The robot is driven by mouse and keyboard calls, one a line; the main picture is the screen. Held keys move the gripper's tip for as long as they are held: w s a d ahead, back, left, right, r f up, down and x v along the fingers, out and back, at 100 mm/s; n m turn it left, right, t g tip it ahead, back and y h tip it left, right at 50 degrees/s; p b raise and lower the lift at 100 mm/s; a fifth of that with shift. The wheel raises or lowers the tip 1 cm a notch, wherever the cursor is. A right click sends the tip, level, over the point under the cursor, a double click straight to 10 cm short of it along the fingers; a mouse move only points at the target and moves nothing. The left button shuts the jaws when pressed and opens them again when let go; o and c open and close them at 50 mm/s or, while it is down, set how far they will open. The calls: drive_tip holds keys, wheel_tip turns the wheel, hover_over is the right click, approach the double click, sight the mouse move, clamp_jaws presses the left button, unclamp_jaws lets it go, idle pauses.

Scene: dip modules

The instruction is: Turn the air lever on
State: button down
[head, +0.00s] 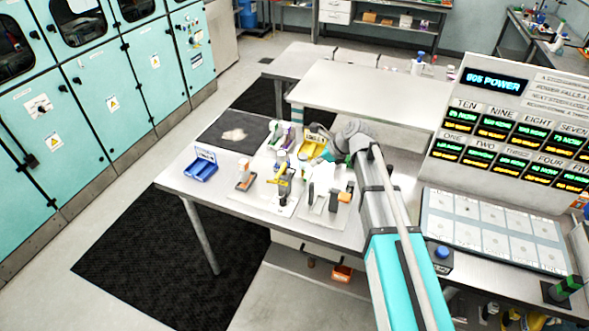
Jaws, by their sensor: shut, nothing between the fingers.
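My arm reaches in from the lower right over the near table. My gripper (337,157) is at its far end, above the back right of the modules. It looks shut and empty, though its fingers are small and partly hidden by my wrist. Several small modules stand on pale plates: one with an orange block (243,181), a yellow and black one (285,184), and a dark one with an orange part (334,198) near my forearm. I cannot tell which part is the air lever or how it is set. No contact is clear.
A blue bin (201,171) stands at the table's left, and a yellow bin (311,147) is beside my wrist. A dark mat (222,133) lies at the back left. A display panel (510,130) and a button box (440,258) are at the right.

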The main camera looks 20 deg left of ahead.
sight(281, 172)
drive_tip(key=shift+a+f, duration=0.1)
drive_tip(key=shift+f, duration=0.05)
drive_tip(key=a+r+b+x, duration=0.1)
drive_tip(key=a+b+x, duration=0.1)
drive_tip(key=b+x, duration=0.6)
drive_tip(key=x, duration=0.4)
drive_tip(key=shift+a, duration=0.3)
drive_tip(key=shift+w+r, duration=0.1)
idle(0.4)
drive_tip(key=shift+w+d, duration=0.1)
drive_tip(key=shift+d, duration=0.1)
